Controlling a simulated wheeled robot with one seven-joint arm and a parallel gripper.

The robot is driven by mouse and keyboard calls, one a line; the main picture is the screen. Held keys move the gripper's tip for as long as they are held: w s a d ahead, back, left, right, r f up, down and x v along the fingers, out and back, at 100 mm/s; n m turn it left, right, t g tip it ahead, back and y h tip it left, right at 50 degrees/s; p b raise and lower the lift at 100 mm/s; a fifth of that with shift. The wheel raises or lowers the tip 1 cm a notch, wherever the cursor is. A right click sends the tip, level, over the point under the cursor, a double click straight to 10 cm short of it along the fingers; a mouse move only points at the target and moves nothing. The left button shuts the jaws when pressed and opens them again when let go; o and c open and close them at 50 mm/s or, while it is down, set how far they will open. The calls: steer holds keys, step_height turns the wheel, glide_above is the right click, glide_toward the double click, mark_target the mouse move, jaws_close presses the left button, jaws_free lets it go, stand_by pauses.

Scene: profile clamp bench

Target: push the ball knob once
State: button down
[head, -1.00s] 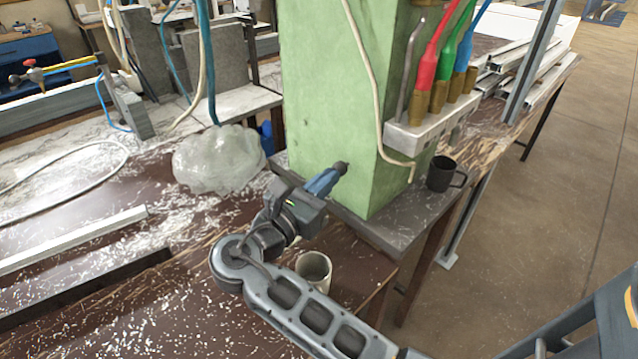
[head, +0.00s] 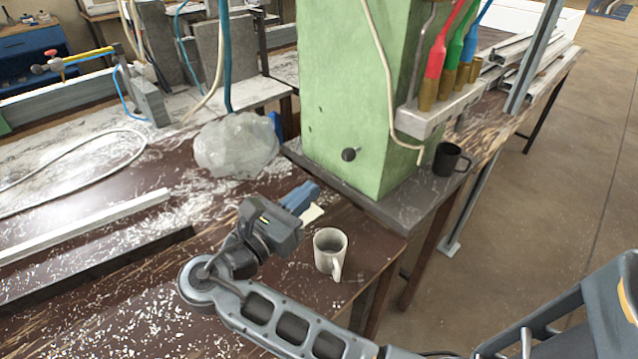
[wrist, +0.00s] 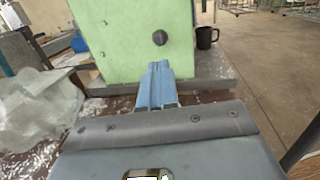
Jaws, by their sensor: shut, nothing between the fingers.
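The ball knob (head: 349,154) is a small dark ball on the front face of the green column (head: 335,90). It also shows in the wrist view (wrist: 160,38), a little beyond and above my fingertips. My gripper (head: 312,190) has blue fingers that are shut and empty. It is apart from the knob, in front of it and lower left in the head view. In the wrist view the shut fingers (wrist: 158,68) point toward the green face.
A white mug (head: 330,252) stands on the bench just right of my gripper. A black mug (head: 447,160) is right of the column. A clear plastic bag (head: 237,145) lies to the left. Red, green and blue-handled tools (head: 440,62) stand in a rack on the column's right side.

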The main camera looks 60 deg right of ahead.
steer(key=shift+w+a+f, duration=0.1)
steer(key=shift+w+a, duration=0.05)
steer(key=shift+a, duration=0.75)
steer(key=shift+w+a, duration=0.1)
steer(key=shift+a, duration=0.75)
stand_by(0.7)
